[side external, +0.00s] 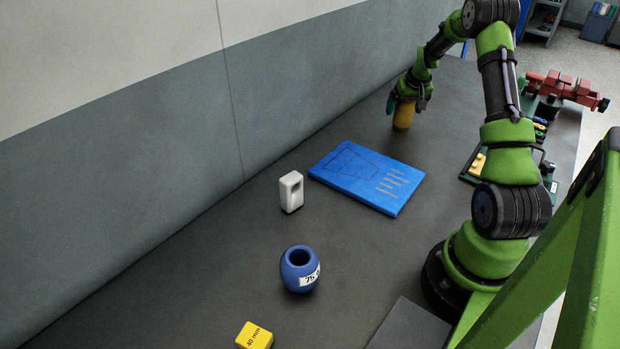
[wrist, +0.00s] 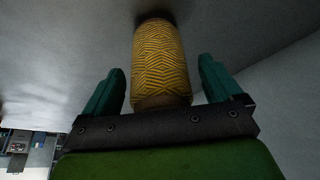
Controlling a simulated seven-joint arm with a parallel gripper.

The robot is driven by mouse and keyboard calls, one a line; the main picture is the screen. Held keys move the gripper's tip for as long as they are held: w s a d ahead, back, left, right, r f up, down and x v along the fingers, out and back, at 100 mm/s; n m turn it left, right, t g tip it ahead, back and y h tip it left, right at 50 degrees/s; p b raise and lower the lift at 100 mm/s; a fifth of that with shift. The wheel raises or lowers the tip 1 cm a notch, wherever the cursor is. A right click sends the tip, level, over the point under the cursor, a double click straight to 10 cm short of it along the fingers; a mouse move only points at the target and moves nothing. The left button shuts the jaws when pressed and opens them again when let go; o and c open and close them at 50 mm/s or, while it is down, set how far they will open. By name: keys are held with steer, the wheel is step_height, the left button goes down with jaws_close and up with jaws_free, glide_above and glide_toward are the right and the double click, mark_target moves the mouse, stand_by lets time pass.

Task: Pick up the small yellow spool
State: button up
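The yellow spool (wrist: 160,65), wound with patterned twine, stands between the two green fingers of my gripper (wrist: 161,85) in the wrist view. A gap shows on each side, so the fingers are open around it and do not visibly touch it. In the side view the spool (side external: 404,115) stands on the dark table near the wall, at the far end. My gripper (side external: 409,102) is low at the spool there, partly covering its upper part.
A blue board (side external: 367,177) lies mid-table. A white block-like item (side external: 291,192), a blue pot (side external: 300,269) and a yellow 40 mm block (side external: 254,336) stand nearer. A red device (side external: 563,88) and a tray with yellow pieces (side external: 478,163) are at right. The wall runs along the left.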

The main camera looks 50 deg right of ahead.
steer(key=c, duration=1.1)
steer(key=shift+r, duration=0.15)
